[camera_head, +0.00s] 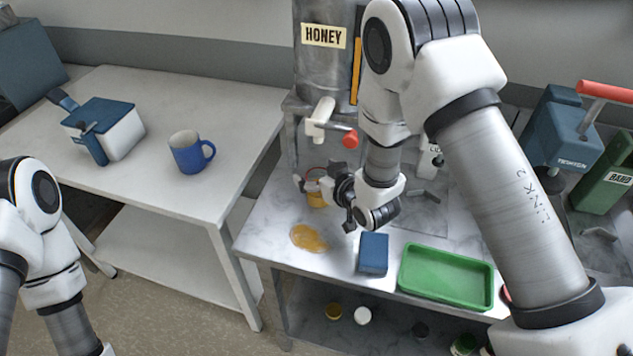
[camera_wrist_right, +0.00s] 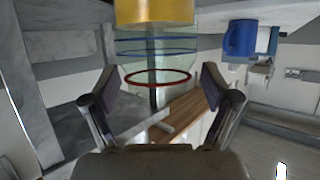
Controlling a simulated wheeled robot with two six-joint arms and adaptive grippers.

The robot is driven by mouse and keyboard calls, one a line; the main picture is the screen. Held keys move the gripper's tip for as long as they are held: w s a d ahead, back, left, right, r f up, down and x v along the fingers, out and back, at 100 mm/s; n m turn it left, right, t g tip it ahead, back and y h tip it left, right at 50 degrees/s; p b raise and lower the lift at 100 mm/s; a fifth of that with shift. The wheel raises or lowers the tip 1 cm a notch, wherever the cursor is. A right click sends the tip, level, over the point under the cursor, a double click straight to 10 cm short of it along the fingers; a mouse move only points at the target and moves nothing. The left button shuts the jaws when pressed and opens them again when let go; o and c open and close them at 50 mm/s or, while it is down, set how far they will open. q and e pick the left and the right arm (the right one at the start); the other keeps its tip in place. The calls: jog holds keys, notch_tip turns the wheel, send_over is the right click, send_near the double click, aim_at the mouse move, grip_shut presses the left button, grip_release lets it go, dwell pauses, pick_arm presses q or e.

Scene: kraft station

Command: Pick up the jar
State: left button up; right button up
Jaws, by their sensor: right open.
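The jar (camera_head: 316,198) stands on the marble-topped bench below the tap of the honey tank. It is clear, with amber honey at its bottom. My right gripper (camera_head: 327,187) is at the jar's right side in the head view and partly covers it. In the right wrist view, which is upside down, the clear jar (camera_wrist_right: 155,58) shows blue rings, a red ring and honey (camera_wrist_right: 155,12). There, the open fingers of my right gripper (camera_wrist_right: 157,80) lie to either side of the jar; contact cannot be told. My left gripper is out of view.
The honey tank (camera_head: 318,75) and its red-tipped tap (camera_head: 326,122) stand above the jar. A honey puddle (camera_head: 308,238), blue sponge (camera_head: 373,253) and green tray (camera_head: 445,276) lie in front. A blue mug (camera_head: 190,154) stands on the left table.

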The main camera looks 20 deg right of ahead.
jog(key=shift+d, duration=0.1)
jog(key=shift+s+d, duration=0.1)
jog(key=shift+s+r, duration=0.15)
jog(key=c, duration=1.5)
